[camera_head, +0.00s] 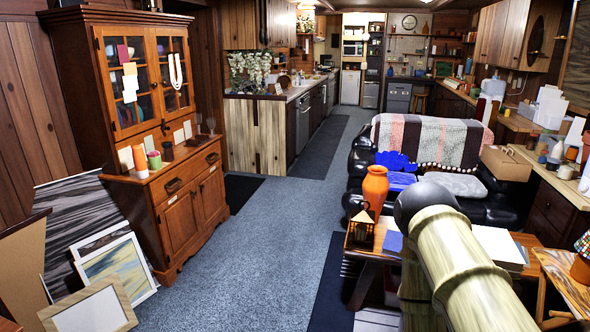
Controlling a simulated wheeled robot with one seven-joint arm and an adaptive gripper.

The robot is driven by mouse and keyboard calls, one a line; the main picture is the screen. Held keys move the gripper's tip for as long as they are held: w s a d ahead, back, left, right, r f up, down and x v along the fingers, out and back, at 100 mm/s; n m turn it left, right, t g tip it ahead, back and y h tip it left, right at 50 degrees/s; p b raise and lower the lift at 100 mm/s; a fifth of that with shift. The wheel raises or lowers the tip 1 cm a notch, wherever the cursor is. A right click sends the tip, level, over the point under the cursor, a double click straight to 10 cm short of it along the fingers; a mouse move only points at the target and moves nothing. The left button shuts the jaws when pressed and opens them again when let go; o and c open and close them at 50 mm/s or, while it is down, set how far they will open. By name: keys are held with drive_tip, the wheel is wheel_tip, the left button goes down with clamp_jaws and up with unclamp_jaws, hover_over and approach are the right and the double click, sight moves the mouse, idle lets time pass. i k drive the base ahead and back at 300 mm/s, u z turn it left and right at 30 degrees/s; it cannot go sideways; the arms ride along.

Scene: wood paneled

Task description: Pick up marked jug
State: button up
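An orange jug-like vase (375,188) stands upright on the low wooden side table at the lower right, with a narrow neck and rounded body. I see no clear mark on it, so I cannot tell for sure that it is the marked jug. My arm's thick, pale cylindrical link with a dark rounded end rises from the bottom right, just right of the vase, and hides part of the table. My gripper is not in view.
A lantern (361,226) stands beside the vase on the side table (378,243). A black sofa (362,160) with blankets and a bright blue item (396,161) is behind. A wooden cabinet (180,205) and leaning frames (95,308) line the left. Blue carpet (265,265) is clear between.

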sight(297, 79)
drive_tip(key=i, duration=9.2)
drive_tip(key=z, duration=0.9)
drive_tip(key=i, duration=2.1)
